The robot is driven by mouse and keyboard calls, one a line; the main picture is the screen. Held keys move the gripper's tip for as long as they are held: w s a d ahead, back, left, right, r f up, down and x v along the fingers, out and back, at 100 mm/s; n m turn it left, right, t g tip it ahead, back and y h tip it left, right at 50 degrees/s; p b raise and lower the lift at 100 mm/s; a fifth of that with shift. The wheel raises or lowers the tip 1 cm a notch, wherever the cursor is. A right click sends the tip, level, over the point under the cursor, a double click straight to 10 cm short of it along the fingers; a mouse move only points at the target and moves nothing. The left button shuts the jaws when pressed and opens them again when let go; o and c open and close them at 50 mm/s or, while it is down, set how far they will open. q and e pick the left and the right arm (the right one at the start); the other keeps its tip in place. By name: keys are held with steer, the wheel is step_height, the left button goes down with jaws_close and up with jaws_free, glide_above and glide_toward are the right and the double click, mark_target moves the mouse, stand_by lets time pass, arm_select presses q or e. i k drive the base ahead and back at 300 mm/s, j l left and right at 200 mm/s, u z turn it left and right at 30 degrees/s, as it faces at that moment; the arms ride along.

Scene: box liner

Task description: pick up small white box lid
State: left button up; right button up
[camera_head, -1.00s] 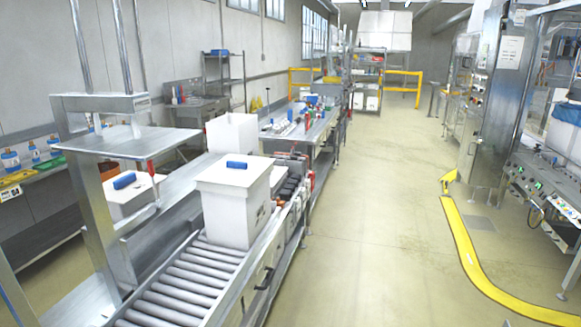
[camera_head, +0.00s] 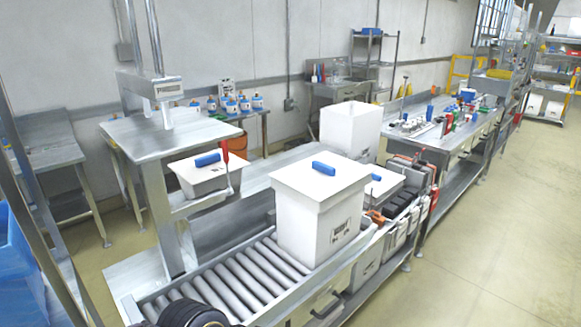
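A small white box with a white lid (camera_head: 205,174) stands on the metal bench left of the conveyor; the lid has a blue handle (camera_head: 207,160) and appears to rest on the box. A taller white box (camera_head: 318,220) stands on the rollers, with a wide white lid (camera_head: 322,180) and blue handle on top. Behind it, another white lid (camera_head: 388,186) with a blue handle is partly hidden. Which lid is meant by the task I cannot tell for sure. Neither of my grippers is in view.
The roller conveyor (camera_head: 228,283) runs across the front. An open white box (camera_head: 350,131) stands behind it. A metal post and shelf (camera_head: 160,137) rise beside the small box. A blue container (camera_head: 20,265) is at the left edge. The floor at right is clear.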

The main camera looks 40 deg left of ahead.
mark_target(318, 183)
steer(key=i+l+u, duration=0.1)
steer(key=i+u, duration=0.15)
steer(key=u, duration=0.15)
steer(key=i+l+u, duration=0.2)
steer(key=u, duration=0.25)
steer(key=i+l+u, duration=0.4)
steer(key=l+u, duration=0.2)
steer(key=u, duration=0.2)
steer(key=i+l+u, duration=0.15)
steer(key=l+u, duration=0.7)
steer(key=i, duration=0.05)
